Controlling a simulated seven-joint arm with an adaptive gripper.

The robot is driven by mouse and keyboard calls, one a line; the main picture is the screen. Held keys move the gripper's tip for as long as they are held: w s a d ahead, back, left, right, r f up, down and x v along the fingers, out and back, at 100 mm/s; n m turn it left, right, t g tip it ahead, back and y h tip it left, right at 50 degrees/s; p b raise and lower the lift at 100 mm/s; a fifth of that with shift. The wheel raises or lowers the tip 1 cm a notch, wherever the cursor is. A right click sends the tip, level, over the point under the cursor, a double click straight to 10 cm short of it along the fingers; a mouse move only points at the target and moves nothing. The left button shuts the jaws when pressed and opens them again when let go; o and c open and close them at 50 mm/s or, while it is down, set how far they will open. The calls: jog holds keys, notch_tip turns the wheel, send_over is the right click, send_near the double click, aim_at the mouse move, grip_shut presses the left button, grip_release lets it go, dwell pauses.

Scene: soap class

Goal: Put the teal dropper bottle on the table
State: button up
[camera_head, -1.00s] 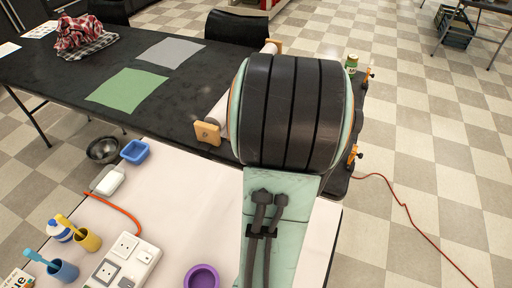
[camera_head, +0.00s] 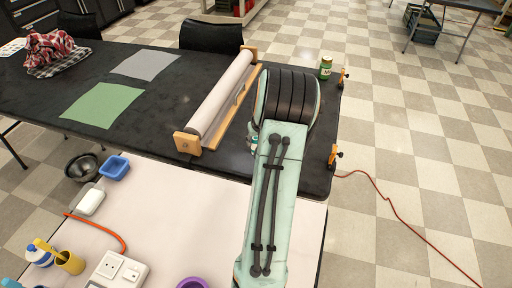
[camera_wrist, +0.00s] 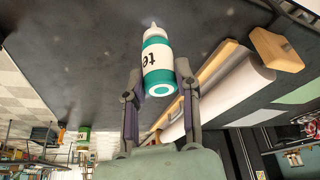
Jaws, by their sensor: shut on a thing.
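The teal dropper bottle (camera_wrist: 158,62), with a white band lettered "te" and a white nozzle, sits between the fingers of my gripper (camera_wrist: 160,88) in the wrist view. My gripper is shut on its sides. The bottle's base faces the wrist camera and its nozzle points away, toward the dark surface. That view looks upside down, so the bottle seems tipped nozzle-down. The black table (camera_head: 170,98) lies beyond; the gap between bottle and table is unclear. In the head view my arm hides most of the gripper and bottle.
A white roll on a wooden stand (camera_head: 222,95) lies left of my arm. A green jar (camera_head: 326,67) stands at the black table's right edge, near orange clamps (camera_head: 336,156). Green (camera_head: 102,106) and grey (camera_head: 146,64) sheets lie left. The nearer white table (camera_head: 200,200) holds several items.

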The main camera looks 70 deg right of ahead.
jog(key=shift+s+d+x, duration=0.1)
jog(key=shift+x, duration=1.05)
jog(key=shift+s+d+x, duration=0.1)
jog(key=shift+d+x, duration=0.05)
jog(key=shift+x, duration=1)
jog(key=shift+s+d+x, duration=0.1)
jog(key=shift+x, duration=1)
jog(key=shift+f, duration=0.1)
jog(key=o, duration=1)
jog(key=shift+c, duration=0.2)
